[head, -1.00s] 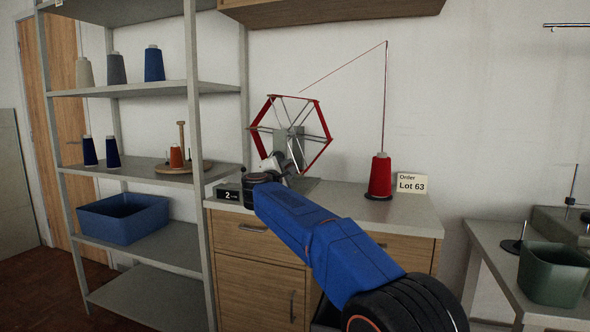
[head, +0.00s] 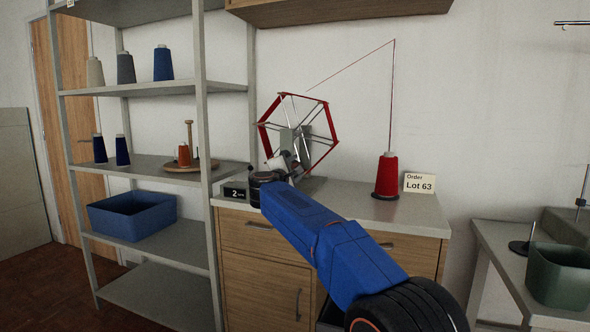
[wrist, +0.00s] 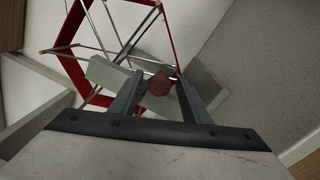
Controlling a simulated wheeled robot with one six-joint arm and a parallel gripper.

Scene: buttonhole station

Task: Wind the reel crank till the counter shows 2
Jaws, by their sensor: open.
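The reel (head: 331,122) is a hexagonal frame with red bars and thin metal spokes, on a grey stand at the back of the wooden cabinet. It also shows close up in the wrist view (wrist: 73,52). The counter (head: 235,193) is a small black box at the cabinet's left front and reads 2. In the wrist view, the reddish-brown crank knob (wrist: 159,85) sits between the fingertips of my open gripper (wrist: 160,80). I cannot tell whether either finger touches it. In the head view my wrist hides much of the crank.
A red thread cone (head: 387,176) stands right of the reel, with its thread rising and running to the reel. An order card (head: 419,183) reads Lot 63. A shelf with cones and a blue bin (head: 132,215) is at left. A green bin (head: 558,275) is at right.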

